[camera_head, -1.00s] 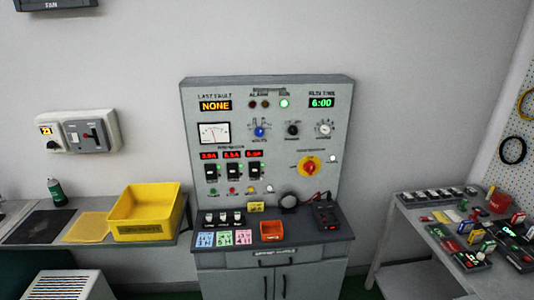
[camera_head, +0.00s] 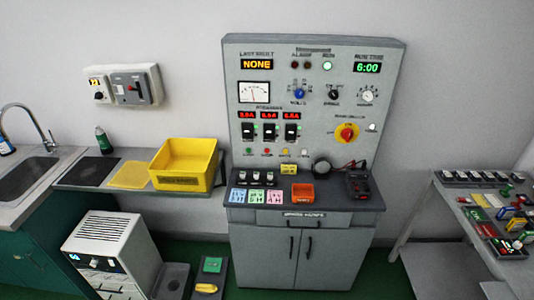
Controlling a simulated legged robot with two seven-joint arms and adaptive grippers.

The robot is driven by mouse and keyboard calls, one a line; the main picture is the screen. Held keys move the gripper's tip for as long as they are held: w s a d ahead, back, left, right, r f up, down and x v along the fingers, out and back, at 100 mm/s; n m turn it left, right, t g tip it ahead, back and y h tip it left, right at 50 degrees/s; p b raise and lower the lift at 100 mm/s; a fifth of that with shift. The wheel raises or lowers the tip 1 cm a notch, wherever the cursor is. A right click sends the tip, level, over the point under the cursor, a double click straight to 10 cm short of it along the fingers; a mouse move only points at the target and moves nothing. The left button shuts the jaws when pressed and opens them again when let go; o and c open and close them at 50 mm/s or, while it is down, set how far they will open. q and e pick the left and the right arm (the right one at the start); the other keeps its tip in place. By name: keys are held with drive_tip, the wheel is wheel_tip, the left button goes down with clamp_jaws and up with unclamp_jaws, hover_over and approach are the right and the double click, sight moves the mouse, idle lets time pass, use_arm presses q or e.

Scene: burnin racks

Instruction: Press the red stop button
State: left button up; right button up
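The grey control panel (camera_head: 313,60) stands upright on a cabinet against the wall, at the middle of the head view. A row of small round buttons runs along its lower part, and one of them looks red (camera_head: 267,152). Their labels are too small to read. A larger red knob on a yellow disc (camera_head: 347,133) sits at the right of the panel. The fault display (camera_head: 257,64) reads NONE, the time display (camera_head: 367,67) reads 6:00, and a green lamp (camera_head: 327,66) is lit. Neither of my grippers is in view.
The cabinet ledge (camera_head: 335,199) holds an orange bin (camera_head: 302,193), coloured cards and a dark meter (camera_head: 358,184). A yellow crate (camera_head: 184,165) and a sink (camera_head: 25,178) are at left. A white box unit (camera_head: 110,240) stands on the floor. A cluttered bench (camera_head: 440,190) is at right.

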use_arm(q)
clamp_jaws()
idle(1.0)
